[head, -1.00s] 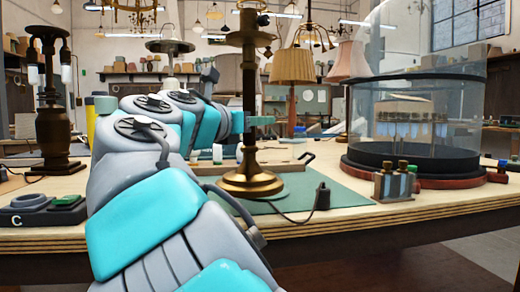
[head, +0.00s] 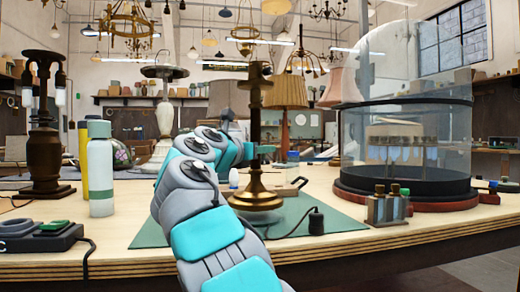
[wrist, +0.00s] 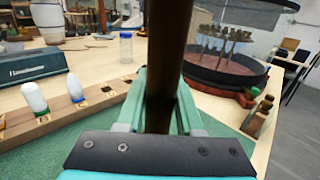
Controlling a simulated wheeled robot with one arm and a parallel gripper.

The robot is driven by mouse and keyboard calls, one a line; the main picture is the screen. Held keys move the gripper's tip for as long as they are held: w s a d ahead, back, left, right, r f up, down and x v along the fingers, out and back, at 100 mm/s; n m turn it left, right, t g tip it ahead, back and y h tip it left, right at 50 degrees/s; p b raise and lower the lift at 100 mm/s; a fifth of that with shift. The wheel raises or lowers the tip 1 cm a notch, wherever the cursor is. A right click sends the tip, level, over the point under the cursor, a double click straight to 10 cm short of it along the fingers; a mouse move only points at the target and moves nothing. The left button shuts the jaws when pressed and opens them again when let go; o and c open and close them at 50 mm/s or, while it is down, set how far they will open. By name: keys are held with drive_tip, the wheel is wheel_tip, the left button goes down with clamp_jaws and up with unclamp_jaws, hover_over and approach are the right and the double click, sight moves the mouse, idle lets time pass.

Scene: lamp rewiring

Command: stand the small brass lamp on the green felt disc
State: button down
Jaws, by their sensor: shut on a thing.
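The brass lamp (head: 256,190), with a dark brass stem and a round stepped base, is upright over the green mat (head: 342,221) in the head view. My gripper (head: 266,149) is shut on its stem. In the wrist view the dark stem (wrist: 168,50) runs between my two fingers (wrist: 160,110); its base is hidden there. I cannot tell whether the base touches the surface or hangs just above it. I cannot pick out a separate felt disc from the green mat; the lamp base and my arm cover part of that area.
A glass dome (head: 408,110) on a dark red base stands to the right. Small brass-capped bottles (head: 388,207) and a black plug box (head: 316,221) are near the front edge. A pale bottle (head: 101,175) and a dark wooden lamp (head: 45,150) stand left.

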drive_tip(key=shift+w+d+r, duration=0.15)
drive_tip(key=shift+w, duration=0.35)
wheel_tip(320, 180, down, 4)
drive_tip(key=b, duration=0.3)
drive_tip(key=shift+w+r, duration=0.1)
drive_tip(key=shift+w, duration=0.05)
drive_tip(key=shift+r, duration=0.1)
drive_tip(key=c, duration=0.6)
unclamp_jaws()
drive_tip(key=shift+f, duration=0.2)
drive_tip(key=shift+o, duration=0.2)
drive_tip(key=shift+r, duration=0.1)
